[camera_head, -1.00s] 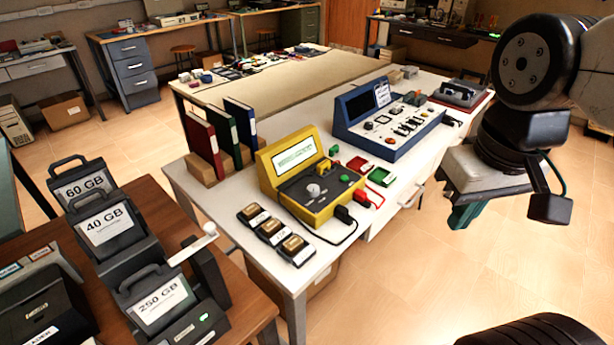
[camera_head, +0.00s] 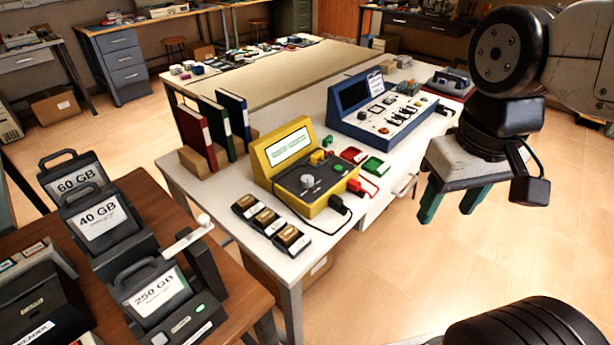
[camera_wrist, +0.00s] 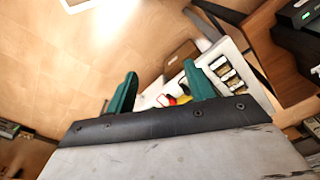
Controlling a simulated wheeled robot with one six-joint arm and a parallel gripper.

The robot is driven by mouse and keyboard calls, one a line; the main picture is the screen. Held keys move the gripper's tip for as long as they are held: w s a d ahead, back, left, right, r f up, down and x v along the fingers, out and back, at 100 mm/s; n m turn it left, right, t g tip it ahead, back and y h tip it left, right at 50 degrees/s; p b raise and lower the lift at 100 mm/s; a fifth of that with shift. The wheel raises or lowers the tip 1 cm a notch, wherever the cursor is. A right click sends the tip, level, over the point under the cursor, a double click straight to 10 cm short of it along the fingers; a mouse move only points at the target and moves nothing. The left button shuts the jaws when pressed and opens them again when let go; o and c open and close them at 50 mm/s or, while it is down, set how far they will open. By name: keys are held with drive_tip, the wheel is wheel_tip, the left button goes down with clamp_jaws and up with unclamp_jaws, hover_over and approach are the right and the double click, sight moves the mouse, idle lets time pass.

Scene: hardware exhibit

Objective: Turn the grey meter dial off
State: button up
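The grey meter dial (camera_head: 307,181) is a round knob on the dark face of the yellow meter (camera_head: 325,205). The meter stands on the white table, with a lit greenish screen on its raised back. A black lead and a red lead plug into its right side. My gripper (camera_head: 452,206) hangs in the air to the right of the table, pointing down, apart from the meter. Its two green fingers are spread and empty. In the wrist view the fingers of my gripper (camera_wrist: 160,90) stand apart, with part of the meter (camera_wrist: 184,98) showing between them, mostly hidden.
A blue control box (camera_head: 384,122) stands behind the meter. Small red and green trays (camera_head: 375,166) sit to its right, and several small dark blocks (camera_head: 267,222) in front. Binders (camera_head: 215,128) stand at the left. The floor below my gripper is clear.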

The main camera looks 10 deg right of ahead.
drive_tip(key=w+a+f+m+g, duration=0.1)
drive_tip(key=w+a+f, duration=0.15)
drive_tip(key=w, duration=0.45)
drive_tip(key=w+a+f+g, duration=0.2)
drive_tip(key=w+a, duration=0.1)
drive_tip(key=w, duration=0.5)
drive_tip(key=m+t, duration=0.2)
drive_tip(key=m, duration=0.6)
hover_over(307, 178)
drive_tip(key=f, duration=0.8)
drive_tip(key=shift+s+d+f, duration=0.1)
drive_tip(key=shift+s+f, duration=0.2)
drive_tip(key=shift+w+r+m, duration=0.2)
drive_tip(key=shift+m, duration=0.4)
drive_tip(key=shift+w+f+m, duration=0.1)
drive_tip(key=shift+m, duration=0.2)
drive_tip(key=shift+f, duration=0.2)
wheel_tip(307, 178, down, 7)
drive_tip(key=shift+f, duration=0.15)
